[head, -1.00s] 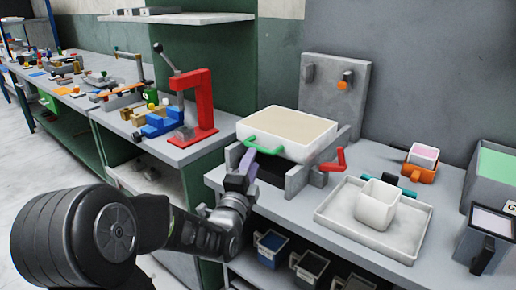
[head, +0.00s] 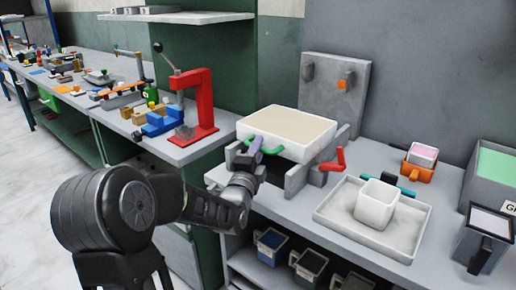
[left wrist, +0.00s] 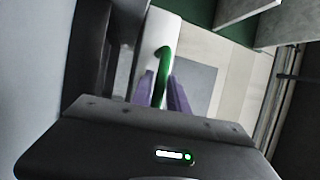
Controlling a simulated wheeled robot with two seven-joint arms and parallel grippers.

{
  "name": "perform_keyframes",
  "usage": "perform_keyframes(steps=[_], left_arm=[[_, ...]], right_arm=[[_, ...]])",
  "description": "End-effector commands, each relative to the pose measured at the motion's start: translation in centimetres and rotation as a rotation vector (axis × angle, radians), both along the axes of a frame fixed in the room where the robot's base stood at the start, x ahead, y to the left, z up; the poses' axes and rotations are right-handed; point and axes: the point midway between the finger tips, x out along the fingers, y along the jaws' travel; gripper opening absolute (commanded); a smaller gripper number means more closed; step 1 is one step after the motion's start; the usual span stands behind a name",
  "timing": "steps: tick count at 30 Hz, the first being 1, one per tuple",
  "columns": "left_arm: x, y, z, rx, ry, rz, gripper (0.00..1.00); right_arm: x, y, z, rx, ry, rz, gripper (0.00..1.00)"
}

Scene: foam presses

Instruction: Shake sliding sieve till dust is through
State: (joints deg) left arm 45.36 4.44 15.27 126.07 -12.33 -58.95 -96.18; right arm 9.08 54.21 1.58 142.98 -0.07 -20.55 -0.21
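The sliding sieve is a white square frame (head: 272,137) with a beige surface (head: 290,123). It sits on grey rails (head: 297,180) on the bench, with a green handle (head: 272,150) on its near left side. My left gripper (head: 254,147) is at this handle and covers its left part. In the left wrist view the purple fingers (left wrist: 162,95) lie close on both sides of the green handle (left wrist: 163,62) and look shut on it. A white tray (head: 336,222) with a white square cup (head: 376,204) stands to the right. My right gripper is not in view.
A red lever (head: 333,162) stands by the rails' right end. A grey upright plate (head: 335,90) is behind the sieve. A red press (head: 198,105) stands on the left bench. An orange holder (head: 420,170) and a dark bin (head: 487,238) are at the right.

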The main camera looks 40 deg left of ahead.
Motion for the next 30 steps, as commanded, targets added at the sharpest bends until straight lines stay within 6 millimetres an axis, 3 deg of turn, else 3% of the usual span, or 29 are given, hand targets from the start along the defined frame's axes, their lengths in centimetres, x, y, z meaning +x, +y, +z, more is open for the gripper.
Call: perform_keyframes(steps=[7,30], left_arm=[[-0.01,-0.01,0.00,0.000,0.000,0.000,0.00],[-0.01,-0.03,-0.02,0.000,0.000,0.000,0.00]], right_arm=[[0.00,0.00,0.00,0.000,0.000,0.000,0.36],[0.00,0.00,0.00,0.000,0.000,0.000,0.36]])
